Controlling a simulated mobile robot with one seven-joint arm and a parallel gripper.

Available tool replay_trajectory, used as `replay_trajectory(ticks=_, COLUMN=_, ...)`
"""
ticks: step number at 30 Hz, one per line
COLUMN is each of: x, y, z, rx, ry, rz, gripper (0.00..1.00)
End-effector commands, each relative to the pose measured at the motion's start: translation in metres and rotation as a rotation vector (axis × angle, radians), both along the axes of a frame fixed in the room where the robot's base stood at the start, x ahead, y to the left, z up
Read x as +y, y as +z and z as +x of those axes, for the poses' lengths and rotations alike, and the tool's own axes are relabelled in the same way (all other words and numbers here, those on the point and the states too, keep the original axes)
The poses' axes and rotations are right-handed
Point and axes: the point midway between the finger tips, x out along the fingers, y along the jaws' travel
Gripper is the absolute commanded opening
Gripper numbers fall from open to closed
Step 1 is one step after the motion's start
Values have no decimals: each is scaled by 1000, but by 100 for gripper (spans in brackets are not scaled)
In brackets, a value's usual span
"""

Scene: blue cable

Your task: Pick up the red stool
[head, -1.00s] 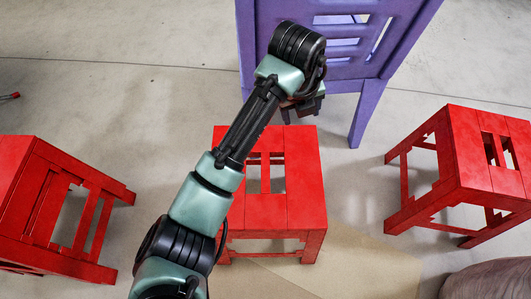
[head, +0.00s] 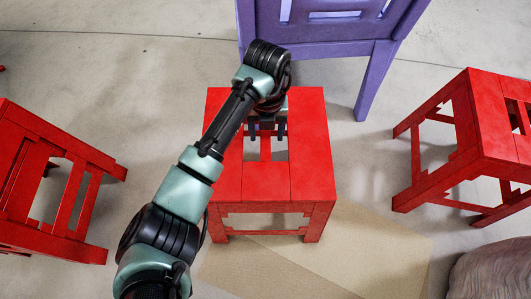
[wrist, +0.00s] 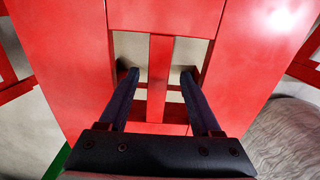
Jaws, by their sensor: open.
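The red stool (head: 305,165) stands upright on the floor in the middle of the head view, in front of the purple chair. Its top has two slots with a red slat between them. My gripper (head: 266,136) is over the top of this stool. In the wrist view, the stool's slat (wrist: 160,75) lies between the two dark fingers of my open gripper (wrist: 160,75), one finger over each slot. I cannot tell how far the fingertips reach into the slots. My arm covers part of the stool's left side in the head view.
Another red stool (head: 490,115) stands at the right, and one (head: 25,150) at the left. A purple chair (head: 370,80) is close behind the middle stool. A tan mat (head: 375,250) lies in front. A grey rounded object (head: 495,275) is at the lower right.

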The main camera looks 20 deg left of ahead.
Motion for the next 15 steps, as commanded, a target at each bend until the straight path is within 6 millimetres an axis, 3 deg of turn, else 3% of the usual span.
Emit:
replay_trajectory(ticks=9, x=-1, y=-44, z=-9, rx=2, ry=1, rz=-1, gripper=65)
replay_trajectory(ticks=15, x=-1, y=-49, z=-9, rx=-1, ry=0, rz=0, gripper=65)
